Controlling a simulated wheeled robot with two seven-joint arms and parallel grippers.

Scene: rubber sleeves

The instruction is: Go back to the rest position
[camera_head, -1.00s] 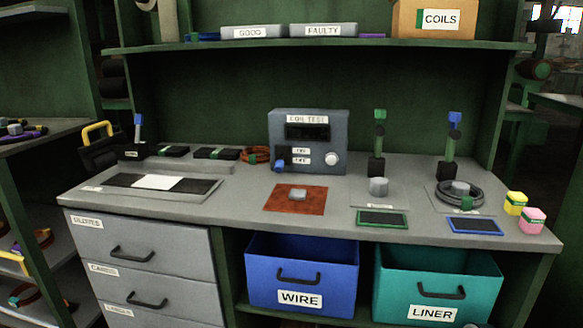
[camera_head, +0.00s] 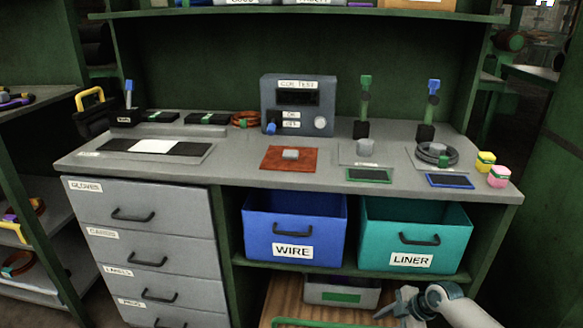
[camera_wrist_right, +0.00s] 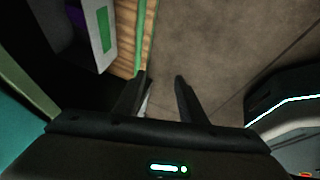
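My right gripper (camera_head: 397,302) shows at the lower right in the head view, in front of the lower shelf under the teal bin. In the right wrist view its two dark fingers (camera_wrist_right: 163,95) stand apart with nothing between them. The brown floor (camera_wrist_right: 215,50) lies beyond the fingers. My left gripper is not in the head view.
The grey workbench (camera_head: 230,175) holds a coil tester (camera_head: 297,104) and several small parts. A blue WIRE bin (camera_head: 293,227) and teal LINER bin (camera_head: 413,236) sit below its top. A wooden board (camera_head: 280,300) lies low, close to my right gripper.

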